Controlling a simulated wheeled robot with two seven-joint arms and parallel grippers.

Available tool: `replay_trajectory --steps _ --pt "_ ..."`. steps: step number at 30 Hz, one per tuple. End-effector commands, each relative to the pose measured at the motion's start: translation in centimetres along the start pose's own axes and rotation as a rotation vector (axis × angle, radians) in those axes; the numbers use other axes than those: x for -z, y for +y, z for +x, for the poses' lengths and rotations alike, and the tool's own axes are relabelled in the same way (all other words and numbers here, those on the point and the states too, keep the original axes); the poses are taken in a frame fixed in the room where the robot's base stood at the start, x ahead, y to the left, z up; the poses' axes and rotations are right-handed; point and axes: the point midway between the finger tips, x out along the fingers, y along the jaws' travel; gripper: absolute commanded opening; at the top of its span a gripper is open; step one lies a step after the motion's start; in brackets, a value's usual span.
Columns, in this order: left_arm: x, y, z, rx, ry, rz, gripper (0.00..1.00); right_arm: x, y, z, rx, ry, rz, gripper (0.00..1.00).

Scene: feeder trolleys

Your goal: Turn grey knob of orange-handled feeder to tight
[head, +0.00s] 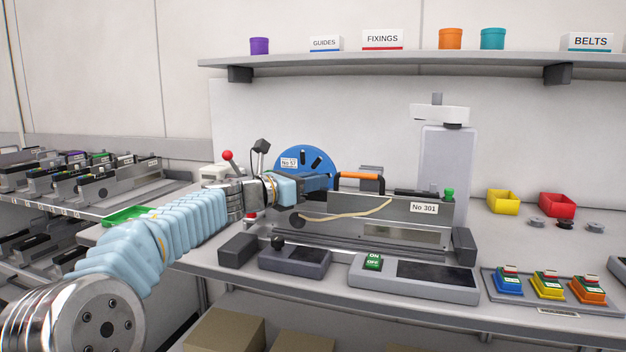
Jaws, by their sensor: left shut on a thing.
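The orange-handled feeder (345,208), labelled No 301, stands in the bench fixture. Its orange handle (360,176) arches over the top edge. My left gripper (325,182) reaches in from the left to the feeder's upper left end, just left of the handle. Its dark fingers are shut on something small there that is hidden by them. From its place I take it for the grey knob, but the knob's face and setting do not show. My right gripper is not in view.
A blue reel (304,158) labelled No 57 stands behind my gripper. A pale strip (345,213) hangs across the feeder's side. A red-balled lever (228,156) stands left of my wrist. A switch box (415,279) and a button tray (550,290) line the front.

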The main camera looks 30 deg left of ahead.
Motion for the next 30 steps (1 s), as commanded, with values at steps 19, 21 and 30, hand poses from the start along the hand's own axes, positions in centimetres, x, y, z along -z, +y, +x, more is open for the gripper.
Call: replay_trajectory --steps 19,21,30 --pt "0.0 0.0 0.0 0.004 0.0 0.001 0.33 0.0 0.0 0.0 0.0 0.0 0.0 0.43" --pt "0.0 0.0 0.0 0.004 0.0 0.001 0.33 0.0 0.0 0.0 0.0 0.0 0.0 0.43" --pt "0.3 0.0 -4.3 0.001 0.0 0.003 0.33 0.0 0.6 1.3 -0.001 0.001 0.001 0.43"
